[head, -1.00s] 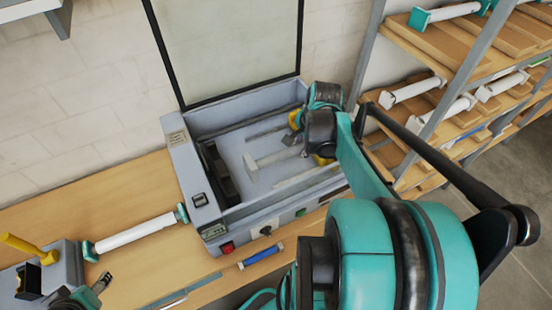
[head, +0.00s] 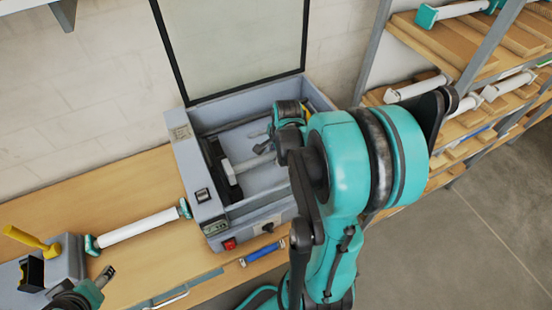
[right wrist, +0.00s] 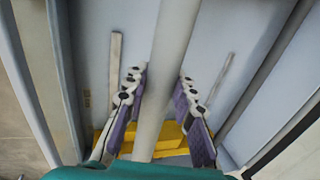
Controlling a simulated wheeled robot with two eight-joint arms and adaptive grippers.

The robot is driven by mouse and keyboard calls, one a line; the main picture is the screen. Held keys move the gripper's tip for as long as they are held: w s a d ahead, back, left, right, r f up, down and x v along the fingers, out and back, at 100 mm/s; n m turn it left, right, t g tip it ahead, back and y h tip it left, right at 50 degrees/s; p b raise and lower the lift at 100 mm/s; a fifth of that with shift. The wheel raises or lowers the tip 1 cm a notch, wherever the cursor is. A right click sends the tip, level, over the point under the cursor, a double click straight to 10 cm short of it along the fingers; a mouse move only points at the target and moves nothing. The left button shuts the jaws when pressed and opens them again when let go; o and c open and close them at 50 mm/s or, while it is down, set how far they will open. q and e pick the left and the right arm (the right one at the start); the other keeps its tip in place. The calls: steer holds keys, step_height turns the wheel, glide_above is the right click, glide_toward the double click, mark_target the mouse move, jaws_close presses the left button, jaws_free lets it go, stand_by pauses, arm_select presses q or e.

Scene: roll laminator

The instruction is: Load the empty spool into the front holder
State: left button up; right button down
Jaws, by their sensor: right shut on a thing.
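The empty spool (head: 247,163) is a thin pale tube with a wider left end. It lies across the inside of the open grey laminator (head: 262,216). Its left end is close to a black holder (head: 215,163) on the inner left wall; I cannot tell if they touch. My right gripper (head: 272,148) is at the spool's right part, which it hides. In the right wrist view the spool (right wrist: 170,70) runs between the purple-padded fingers (right wrist: 158,105), which are shut on it. My left gripper (head: 104,279) is at the lower left, away from the laminator; its jaws are unclear.
A white roll with teal ends (head: 140,228) lies on the wooden table (head: 120,195), left of the laminator. A grey block with a yellow handle (head: 30,242) stands farther left. Shelves with rolls (head: 430,90) stand right. The lid (head: 235,45) is up.

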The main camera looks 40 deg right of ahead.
step_height(320, 180, down, 3)
steer(key=shift+r, duration=0.2)
steer(key=shift+r, duration=0.1)
steer(key=shift+f+b, duration=0.65)
steer(key=shift+b, duration=0.15)
steer(key=c, duration=1.3)
jaws_free()
steer(key=shift+o, duration=0.2)
steer(key=shift+r, duration=0.15)
